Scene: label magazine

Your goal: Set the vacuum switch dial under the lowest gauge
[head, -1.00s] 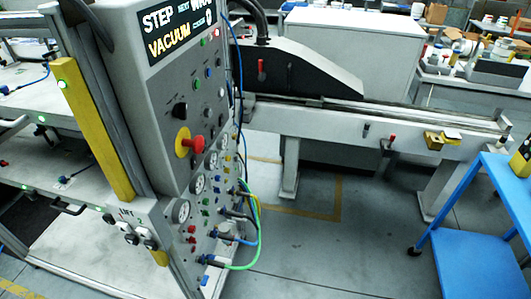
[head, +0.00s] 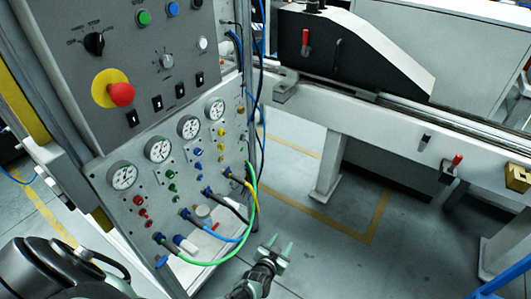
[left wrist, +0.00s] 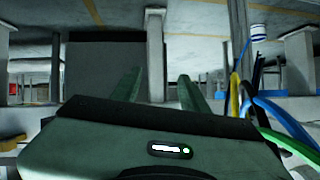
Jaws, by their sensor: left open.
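The grey control panel (head: 112,213) stands at the left of the head view with a slanting row of round gauges. The lowest gauge (head: 123,176) is at the left end of the row. Below it are small red knobs (head: 138,200) and, lower down, hose fittings. I cannot tell which part there is the vacuum switch dial. My left gripper (head: 278,246) is open and empty, to the right of the panel's lower edge and apart from it. Its two green fingers also show in the left wrist view (left wrist: 158,80). My right gripper is not in view.
Green (head: 214,262), blue and yellow hoses loop out from the panel between it and my left gripper. A red emergency button (head: 121,94) sticks out above the gauges. A grey machine beam (head: 390,130) runs along the right. The floor between is clear.

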